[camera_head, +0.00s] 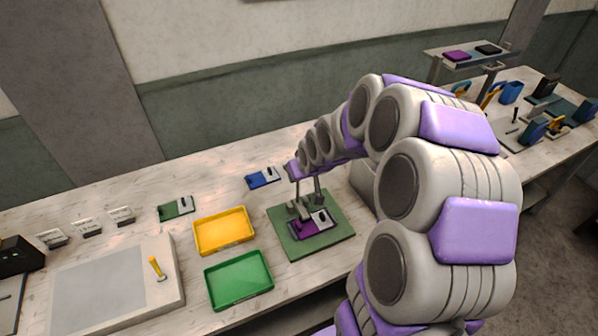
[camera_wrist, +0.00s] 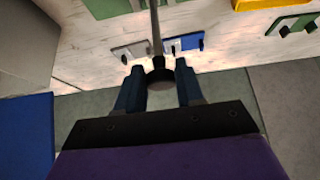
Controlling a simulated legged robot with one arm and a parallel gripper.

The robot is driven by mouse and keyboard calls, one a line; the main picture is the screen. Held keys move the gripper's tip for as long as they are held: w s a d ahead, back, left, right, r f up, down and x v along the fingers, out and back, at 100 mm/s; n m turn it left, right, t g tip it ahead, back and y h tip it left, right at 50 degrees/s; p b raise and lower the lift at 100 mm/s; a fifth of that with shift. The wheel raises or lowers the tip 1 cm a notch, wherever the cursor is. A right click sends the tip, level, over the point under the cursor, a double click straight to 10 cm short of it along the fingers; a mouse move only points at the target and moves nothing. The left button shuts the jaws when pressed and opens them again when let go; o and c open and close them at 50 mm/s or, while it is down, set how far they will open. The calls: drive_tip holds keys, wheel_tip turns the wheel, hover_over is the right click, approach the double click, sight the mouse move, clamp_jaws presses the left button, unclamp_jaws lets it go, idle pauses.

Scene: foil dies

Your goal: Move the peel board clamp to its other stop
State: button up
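The green peel board (camera_head: 340,232) lies on the bench, right of the trays. A purple and pale die (camera_head: 310,225) lies on it. Grey clamp parts (camera_head: 295,208) stand on the board beside the die, partly hidden by my arm. My gripper (camera_head: 303,181) is over the back of the board. In the wrist view, a dark knob (camera_wrist: 160,74) on a thin upright rod (camera_wrist: 156,30) fills the gap between the fingertips of my gripper (camera_wrist: 159,84). The contact faces are hidden.
A yellow tray (camera_head: 223,231) and a green tray (camera_head: 238,279) stand left of the board. A blue die (camera_head: 263,177) and a green die (camera_head: 176,208) lie behind. A grey slab (camera_head: 172,292) with a yellow-handled tool is farther left. My arm hides the board's right surroundings.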

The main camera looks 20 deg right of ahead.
drive_tip(key=shift+o, duration=1.4)
drive_tip(key=shift+s+f, duration=0.15)
drive_tip(key=shift+s, duration=0.25)
drive_tip(key=shift+o, duration=0.6)
drive_tip(key=shift+w, duration=0.2)
drive_tip(key=p+v, duration=0.2)
drive_tip(key=v, duration=1.5)
drive_tip(key=shift+r, duration=0.25)
